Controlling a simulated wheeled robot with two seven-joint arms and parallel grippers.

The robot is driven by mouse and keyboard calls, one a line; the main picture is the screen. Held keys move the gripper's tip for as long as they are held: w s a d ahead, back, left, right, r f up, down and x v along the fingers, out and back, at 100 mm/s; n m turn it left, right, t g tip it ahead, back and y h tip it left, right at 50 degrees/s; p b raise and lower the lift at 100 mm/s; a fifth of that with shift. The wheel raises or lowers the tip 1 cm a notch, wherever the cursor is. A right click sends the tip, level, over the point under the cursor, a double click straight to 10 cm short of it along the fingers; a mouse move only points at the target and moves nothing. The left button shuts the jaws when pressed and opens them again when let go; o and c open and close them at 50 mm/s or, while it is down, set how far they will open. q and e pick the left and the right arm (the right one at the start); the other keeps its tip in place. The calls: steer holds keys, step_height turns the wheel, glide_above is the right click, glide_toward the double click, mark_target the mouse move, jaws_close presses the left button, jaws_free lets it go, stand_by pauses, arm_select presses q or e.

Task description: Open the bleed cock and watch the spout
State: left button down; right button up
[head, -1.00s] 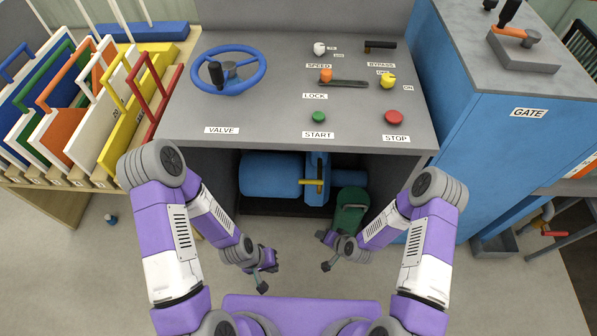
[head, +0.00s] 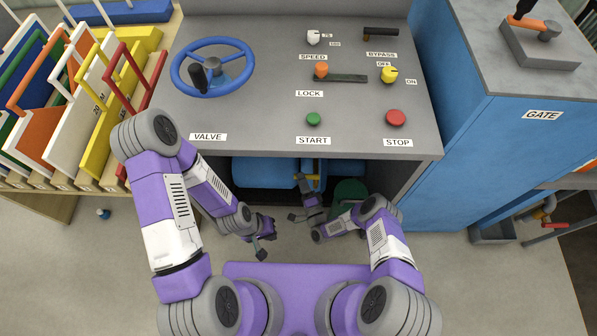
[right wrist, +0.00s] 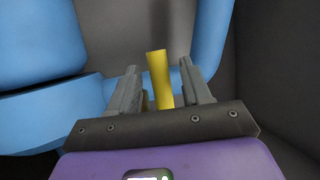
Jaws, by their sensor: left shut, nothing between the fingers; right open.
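A yellow handle (right wrist: 159,78) stands up between the fingers of my right gripper (right wrist: 160,85) in the right wrist view. The gripper is open around it, with a gap on both sides. In the head view my right gripper (head: 303,205) is under the console front, by the blue pump (head: 262,173), and the handle is mostly hidden. My left gripper (head: 265,238) is shut and empty, low in front of the console opening. At the far right, a pipe with a red lever (head: 555,225) sits above a grey trough (head: 493,234). I cannot see any flow there.
The console top (head: 270,120) overhangs the opening and carries a blue handwheel (head: 213,68), knobs and buttons. A blue GATE cabinet (head: 470,150) stands at right. A rack of coloured boards (head: 70,110) stands at left.

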steer(key=shift+b+x, duration=0.35)
steer(key=shift+x, duration=1.6)
jaws_close()
